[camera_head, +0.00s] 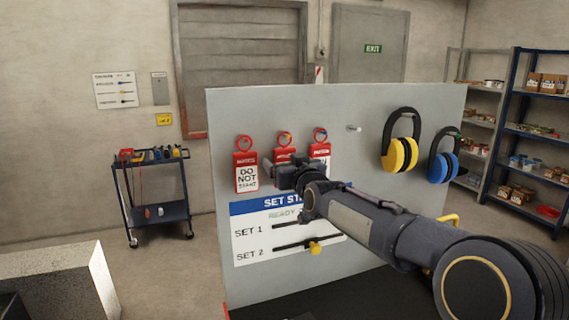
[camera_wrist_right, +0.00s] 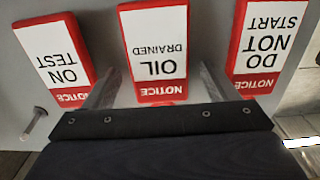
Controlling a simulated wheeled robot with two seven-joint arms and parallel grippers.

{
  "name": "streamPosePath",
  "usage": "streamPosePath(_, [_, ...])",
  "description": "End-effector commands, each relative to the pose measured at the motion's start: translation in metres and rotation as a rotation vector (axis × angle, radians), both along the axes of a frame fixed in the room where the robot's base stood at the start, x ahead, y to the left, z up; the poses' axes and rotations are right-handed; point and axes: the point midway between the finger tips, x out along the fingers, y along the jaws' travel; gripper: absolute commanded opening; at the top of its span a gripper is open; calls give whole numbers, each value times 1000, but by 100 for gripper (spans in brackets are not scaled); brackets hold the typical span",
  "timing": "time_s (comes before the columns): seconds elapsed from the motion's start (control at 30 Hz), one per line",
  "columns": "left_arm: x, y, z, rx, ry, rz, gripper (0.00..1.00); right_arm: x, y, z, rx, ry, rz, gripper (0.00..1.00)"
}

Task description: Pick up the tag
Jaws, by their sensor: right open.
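Three red-and-white notice tags hang in a row on a grey board. The DO NOT START tag (camera_head: 246,172) is on the left, the middle tag (camera_head: 284,154) is partly hidden by my right gripper (camera_head: 287,168), and the third tag (camera_head: 320,151) is on the right, also partly covered. In the right wrist view, upside down, the OIL DRAINED tag (camera_wrist_right: 158,45) lies between the two open fingers of the gripper (camera_wrist_right: 160,85). The ON TEST tag (camera_wrist_right: 55,55) and DO NOT START tag (camera_wrist_right: 268,40) flank it outside the fingers. My left gripper is out of view.
The grey board (camera_head: 400,210) also carries yellow ear defenders (camera_head: 399,153), blue ear defenders (camera_head: 443,167), a bare peg (camera_head: 354,128) and a SET status panel (camera_head: 255,235) below the tags. A tool cart (camera_head: 155,190) stands behind at left, shelves (camera_head: 540,135) at right.

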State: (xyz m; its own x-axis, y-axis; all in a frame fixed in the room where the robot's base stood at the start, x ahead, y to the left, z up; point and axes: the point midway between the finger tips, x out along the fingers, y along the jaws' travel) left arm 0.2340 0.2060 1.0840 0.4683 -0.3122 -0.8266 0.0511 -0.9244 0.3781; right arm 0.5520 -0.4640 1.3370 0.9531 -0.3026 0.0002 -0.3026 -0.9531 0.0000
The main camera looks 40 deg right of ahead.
Motion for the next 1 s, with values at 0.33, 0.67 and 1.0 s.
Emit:
streamPosePath(0.33, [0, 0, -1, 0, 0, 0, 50, 0, 0, 0, 0, 0, 0, 46])
streamPosePath(0.67, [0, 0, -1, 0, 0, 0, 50, -1, 0, 0, 0, -1, 0, 32])
streamPosePath(1.0, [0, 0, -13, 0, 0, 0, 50, -14, 4, 12, -3, -2, -1, 32])
